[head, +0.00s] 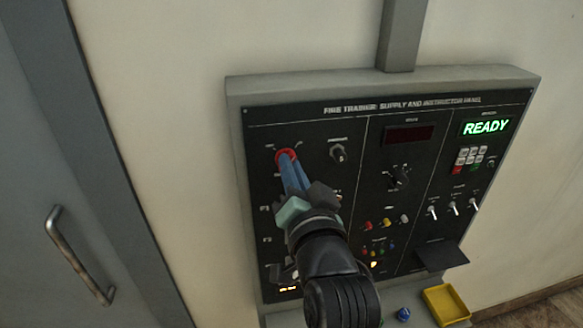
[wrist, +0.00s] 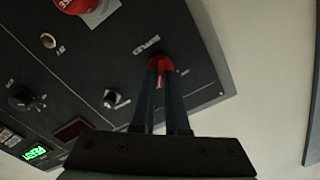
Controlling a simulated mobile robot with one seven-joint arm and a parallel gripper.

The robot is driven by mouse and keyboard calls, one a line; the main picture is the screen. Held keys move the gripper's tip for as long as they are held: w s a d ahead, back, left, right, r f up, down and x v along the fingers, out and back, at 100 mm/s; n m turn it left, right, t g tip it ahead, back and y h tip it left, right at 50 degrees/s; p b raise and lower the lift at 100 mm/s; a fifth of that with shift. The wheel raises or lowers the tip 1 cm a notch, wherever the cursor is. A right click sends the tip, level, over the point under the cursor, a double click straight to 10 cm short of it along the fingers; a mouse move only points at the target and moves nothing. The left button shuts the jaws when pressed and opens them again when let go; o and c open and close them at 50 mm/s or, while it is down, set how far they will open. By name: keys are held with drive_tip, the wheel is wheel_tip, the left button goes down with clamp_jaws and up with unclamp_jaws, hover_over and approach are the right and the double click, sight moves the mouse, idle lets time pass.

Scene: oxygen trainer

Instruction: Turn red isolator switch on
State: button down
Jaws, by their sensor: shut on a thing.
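The red isolator switch (head: 285,155) is a red rotary knob at the upper left of the dark panel. In the wrist view the red knob (wrist: 160,64) sits between the blue fingertips, near the panel's edge. My gripper (head: 289,164) reaches up to the panel, and its blue fingers are shut on the knob. In the wrist view my fingers (wrist: 161,75) stand on both sides of the knob. The fingers cover part of the knob, and its exact angle is hard to tell.
The black panel (head: 350,200) carries a black knob (head: 338,152), a lit READY display (head: 486,127), toggles and coloured buttons. A yellow tray (head: 446,305) and a blue knob (head: 403,313) are below. A grey door with a handle (head: 78,254) is at left. A large red button (wrist: 75,5) shows in the wrist view.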

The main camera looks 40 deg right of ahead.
drive_tip(key=shift+m, duration=0.6)
drive_tip(key=c, duration=0.9)
unclamp_jaws()
drive_tip(key=shift+p+v, duration=2.05)
drive_tip(key=shift+v, duration=4.4)
